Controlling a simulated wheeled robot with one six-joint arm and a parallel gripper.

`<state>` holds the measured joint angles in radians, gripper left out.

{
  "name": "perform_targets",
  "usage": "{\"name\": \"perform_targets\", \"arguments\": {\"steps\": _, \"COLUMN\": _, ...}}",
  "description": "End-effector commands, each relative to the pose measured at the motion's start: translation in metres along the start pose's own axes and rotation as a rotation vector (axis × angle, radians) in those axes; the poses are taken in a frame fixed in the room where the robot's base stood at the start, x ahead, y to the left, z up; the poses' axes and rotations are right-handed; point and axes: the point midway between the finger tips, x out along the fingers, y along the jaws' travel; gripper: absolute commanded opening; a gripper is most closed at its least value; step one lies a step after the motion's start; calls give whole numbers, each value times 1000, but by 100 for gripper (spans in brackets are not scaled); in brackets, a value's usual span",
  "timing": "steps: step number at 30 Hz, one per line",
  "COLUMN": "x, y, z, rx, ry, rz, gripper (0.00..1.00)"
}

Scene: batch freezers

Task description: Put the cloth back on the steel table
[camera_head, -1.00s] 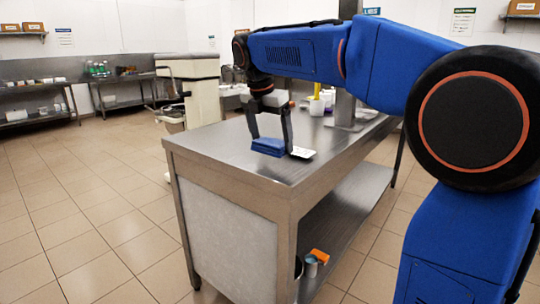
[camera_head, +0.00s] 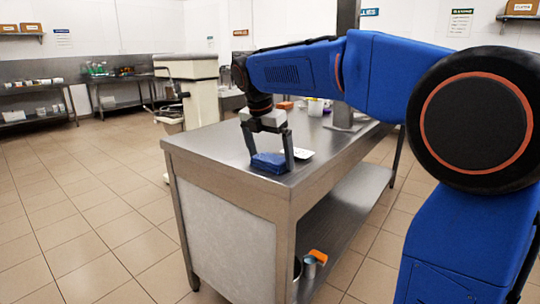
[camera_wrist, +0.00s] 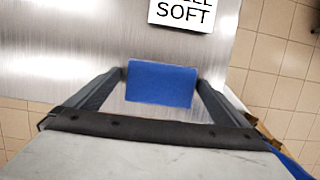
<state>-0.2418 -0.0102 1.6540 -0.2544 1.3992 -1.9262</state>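The folded blue cloth (camera_head: 268,163) is at the near end of the steel table (camera_head: 222,151), low over the top; it appears to rest on it, though a small gap cannot be ruled out. My gripper (camera_head: 270,155) points down with one finger on each side of the cloth. In the wrist view, the cloth (camera_wrist: 161,84) lies between the fingertips of my gripper (camera_wrist: 161,80), which look to be against its two side edges. My gripper appears shut on the cloth.
A white sign (camera_wrist: 183,12) with black lettering lies on the tabletop just beyond the cloth. White and yellow containers (camera_head: 315,106) stand farther back near a post. An orange item (camera_head: 318,256) and cans are on the lower shelf. The tabletop left of the cloth is clear.

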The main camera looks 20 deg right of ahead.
Motion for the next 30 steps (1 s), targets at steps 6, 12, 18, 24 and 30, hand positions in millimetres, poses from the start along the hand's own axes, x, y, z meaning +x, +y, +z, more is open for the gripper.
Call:
{"name": "perform_targets", "arguments": {"steps": 6, "x": -2, "y": 0, "z": 0, "rx": 0, "ry": 0, "rz": 1, "gripper": 100}}
{"name": "perform_targets", "arguments": {"steps": 12, "x": -22, "y": 1, "z": 1, "rx": 0, "ry": -1, "rz": 3, "gripper": 100}}
{"name": "perform_targets", "arguments": {"steps": 18, "x": -62, "y": 1, "z": 1, "rx": 0, "ry": -1, "rz": 4, "gripper": 100}}
{"name": "perform_targets", "arguments": {"steps": 24, "x": -96, "y": 1, "z": 1, "rx": 0, "ry": -1, "rz": 2, "gripper": 100}}
{"name": "perform_targets", "arguments": {"steps": 30, "x": -117, "y": 1, "z": 1, "rx": 0, "ry": 0, "rz": 1, "gripper": 100}}
